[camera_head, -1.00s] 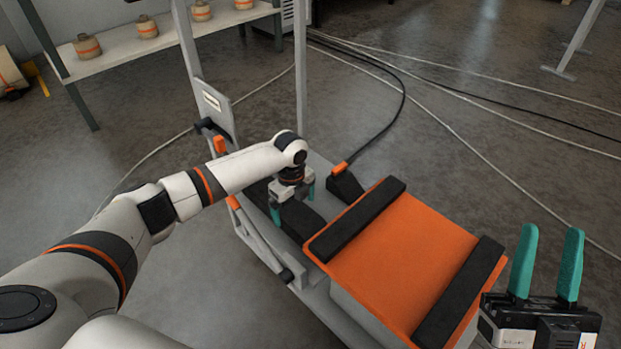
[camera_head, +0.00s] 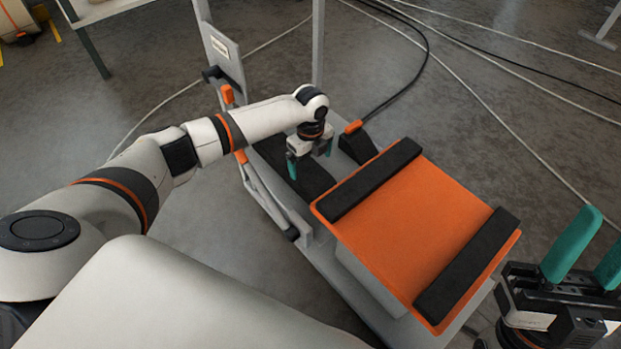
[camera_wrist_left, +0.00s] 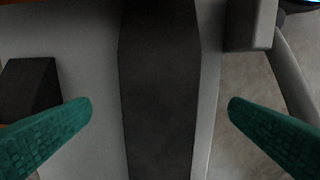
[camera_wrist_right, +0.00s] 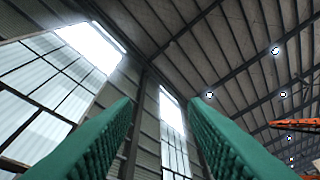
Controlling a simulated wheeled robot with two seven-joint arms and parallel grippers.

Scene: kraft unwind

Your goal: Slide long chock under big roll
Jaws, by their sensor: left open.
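A long dark strip (camera_head: 272,152), which looks like the long chock, lies on the grey frame below my left gripper. In the left wrist view the dark strip (camera_wrist_left: 160,90) runs between the two green fingers, with a gap on both sides. My left gripper (camera_head: 311,168) is open and points down at it; contact cannot be told. No big roll is clearly seen; part of a tan roll (camera_head: 14,22) shows at the top left corner.
An orange panel (camera_head: 420,235) with two black bars stands right of the left gripper. A black wedge with an orange end (camera_head: 358,145) and a cable sits beside the strip. A grey post (camera_head: 318,50) and a lever (camera_head: 265,195) are close to my left arm.

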